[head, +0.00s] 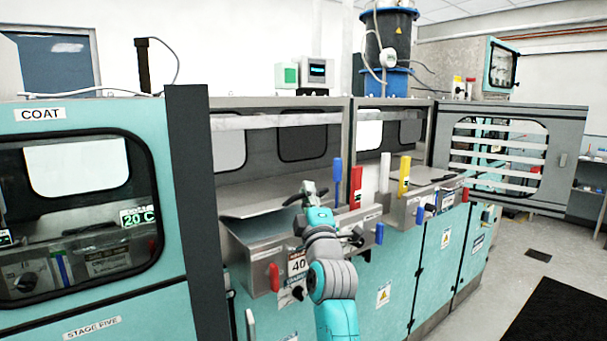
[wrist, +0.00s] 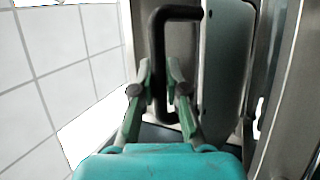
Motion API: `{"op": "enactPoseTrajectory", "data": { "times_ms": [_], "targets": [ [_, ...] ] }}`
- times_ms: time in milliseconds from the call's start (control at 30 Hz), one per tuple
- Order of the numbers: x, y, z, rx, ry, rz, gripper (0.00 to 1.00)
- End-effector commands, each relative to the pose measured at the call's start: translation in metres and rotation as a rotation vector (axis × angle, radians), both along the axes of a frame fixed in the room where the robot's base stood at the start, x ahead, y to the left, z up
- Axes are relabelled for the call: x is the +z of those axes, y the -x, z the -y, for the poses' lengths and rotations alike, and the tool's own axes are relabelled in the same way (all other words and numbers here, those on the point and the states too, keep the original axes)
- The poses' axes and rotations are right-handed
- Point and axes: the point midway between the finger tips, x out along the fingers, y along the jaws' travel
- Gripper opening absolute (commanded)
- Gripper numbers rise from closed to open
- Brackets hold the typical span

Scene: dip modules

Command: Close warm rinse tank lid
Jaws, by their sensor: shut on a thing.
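My gripper (head: 308,192) is at the front right edge of a grey metal lid (head: 262,199) on the tank with the "40" display. In the wrist view my gripper (wrist: 162,85) is shut on a black bar handle (wrist: 158,45), with one green finger on each side of it. A grey panel beside the handle (wrist: 222,70) looks like the lid's face. In the head view the lid looks slightly raised at its front, above the metal tank front (head: 250,250).
A blue handle (head: 338,180) and a red one (head: 355,187) stand upright just right of my gripper. A second tank with a lid (head: 425,180) lies farther right. A dark post (head: 188,200) and the COAT cabinet (head: 70,230) stand left. The floor at right is open.

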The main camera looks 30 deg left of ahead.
Motion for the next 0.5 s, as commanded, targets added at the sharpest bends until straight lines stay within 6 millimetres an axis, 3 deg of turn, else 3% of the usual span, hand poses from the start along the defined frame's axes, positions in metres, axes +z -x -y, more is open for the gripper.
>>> {"op": "enactPoseTrajectory", "data": {
  "times_ms": [233,500],
  "targets": [
    [-0.027,0.003,0.01,-0.001,-0.002,0.0,0.0],
    [-0.038,0.004,0.013,-0.001,-0.003,0.001,0.0]
  ]
}}
